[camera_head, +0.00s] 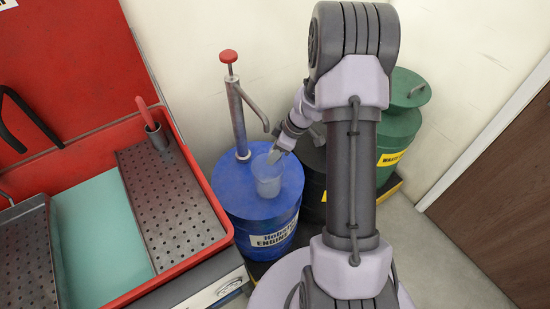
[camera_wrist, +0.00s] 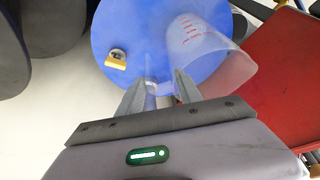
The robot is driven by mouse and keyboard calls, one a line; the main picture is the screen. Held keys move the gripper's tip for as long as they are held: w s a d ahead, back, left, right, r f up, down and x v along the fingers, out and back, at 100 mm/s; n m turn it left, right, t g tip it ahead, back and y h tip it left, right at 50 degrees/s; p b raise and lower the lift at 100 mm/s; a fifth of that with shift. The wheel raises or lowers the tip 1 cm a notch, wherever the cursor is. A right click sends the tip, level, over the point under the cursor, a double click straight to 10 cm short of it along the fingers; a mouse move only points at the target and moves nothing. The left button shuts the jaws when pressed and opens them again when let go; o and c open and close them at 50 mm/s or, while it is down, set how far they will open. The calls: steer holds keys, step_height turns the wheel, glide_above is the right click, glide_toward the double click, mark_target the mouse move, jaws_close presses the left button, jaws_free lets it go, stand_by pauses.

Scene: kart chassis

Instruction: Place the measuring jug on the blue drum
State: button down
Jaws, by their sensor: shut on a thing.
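The measuring jug (camera_head: 267,177) is a clear, translucent cup with red scale marks. My gripper (camera_head: 276,155) is shut on it at its side. In the wrist view the jug (camera_wrist: 205,55) is over the blue drum's top, with my gripper's two fingers (camera_wrist: 163,92) at its near edge. The blue drum (camera_head: 233,199) has a label on its front and a pump on its lid. The jug looks upright in the head view and is over the drum's lid. I cannot tell whether its base touches the lid.
A hand pump with a red knob (camera_head: 228,57) rises from the drum's back left. A red parts washer (camera_head: 190,262) with a perforated tray (camera_head: 175,215) stands at left. A black drum (camera_head: 312,180) and a green can (camera_head: 398,130) stand at right, partly behind my arm. A yellow-rimmed bung (camera_wrist: 116,60) sits on the lid.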

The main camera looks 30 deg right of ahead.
step_height(320, 180, down, 2)
steer(key=shift+f, duration=0.1)
steer(key=shift+f+b, duration=0.1)
steer(key=shift+b, duration=0.35)
steer(key=c, duration=0.8)
jaws_free()
steer(key=p+v, duration=0.5)
steer(key=v, duration=0.7)
